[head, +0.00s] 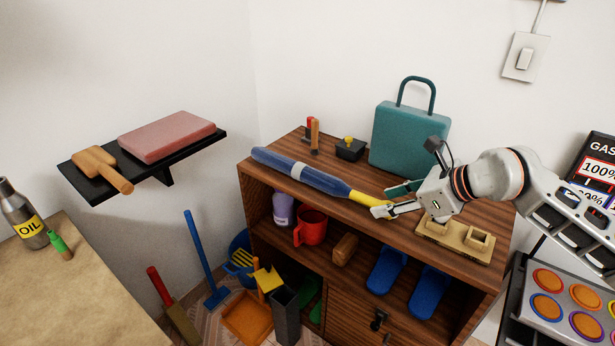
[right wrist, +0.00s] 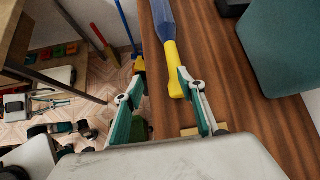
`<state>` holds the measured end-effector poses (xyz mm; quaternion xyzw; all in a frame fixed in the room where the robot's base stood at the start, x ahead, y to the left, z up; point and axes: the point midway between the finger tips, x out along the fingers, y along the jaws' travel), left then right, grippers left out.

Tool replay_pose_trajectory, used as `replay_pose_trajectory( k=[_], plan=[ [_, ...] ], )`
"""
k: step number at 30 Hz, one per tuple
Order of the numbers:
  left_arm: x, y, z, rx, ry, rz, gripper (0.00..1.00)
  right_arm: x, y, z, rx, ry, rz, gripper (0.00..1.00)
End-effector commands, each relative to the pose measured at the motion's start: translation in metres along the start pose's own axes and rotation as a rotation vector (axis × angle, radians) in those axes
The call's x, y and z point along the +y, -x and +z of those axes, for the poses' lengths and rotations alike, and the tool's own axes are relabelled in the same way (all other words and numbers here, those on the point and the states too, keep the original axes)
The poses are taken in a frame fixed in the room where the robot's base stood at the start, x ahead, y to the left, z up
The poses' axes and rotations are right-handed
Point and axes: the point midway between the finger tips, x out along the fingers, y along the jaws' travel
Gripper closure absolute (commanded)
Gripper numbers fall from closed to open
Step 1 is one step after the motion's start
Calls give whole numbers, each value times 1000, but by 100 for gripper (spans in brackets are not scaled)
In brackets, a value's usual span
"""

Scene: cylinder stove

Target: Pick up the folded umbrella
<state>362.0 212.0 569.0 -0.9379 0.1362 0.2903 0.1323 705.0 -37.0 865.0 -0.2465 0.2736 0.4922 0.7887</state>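The folded umbrella (head: 310,177) is blue with a grey band and a yellow handle. It lies along the front of the wooden cabinet's top, its handle end toward the right. In the right wrist view the yellow handle (right wrist: 173,70) points toward my gripper. My right gripper (head: 384,200) is open at the handle's end. In the right wrist view its fingers (right wrist: 142,60) are spread wide, with the handle tip near the right finger and no grip on it.
A teal bag (head: 408,140) stands behind the umbrella on the cabinet top (head: 480,215). A black box (head: 350,149) and small items sit at the back. A tan holder (head: 455,240) is at the front right. Shelves below hold a red mug (head: 311,227) and blue slippers (head: 387,270).

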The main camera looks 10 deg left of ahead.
Motion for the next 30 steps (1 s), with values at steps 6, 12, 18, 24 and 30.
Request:
replay_pose_trajectory(
  k=[6, 12, 18, 24, 30],
  plan=[
    [-1, -2, -3, 8, -3, -2, 100, -18, -5, -6, 44, 38, -43, 60],
    [2, -3, 4, -1, -1, 4, 100, -20, -25, -7, 43, 37, -42, 60],
    [10, -4, 10, -9, 6, 17, 100, -26, -55, -10, 42, 32, -37, 60],
    [10, -4, 0, 9, 5, 18, 100, -29, -71, -8, 41, 36, -42, 60],
    [7, -4, -5, 19, -1, 16, 100, -30, -71, -6, 40, 38, -44, 60]
  ],
)
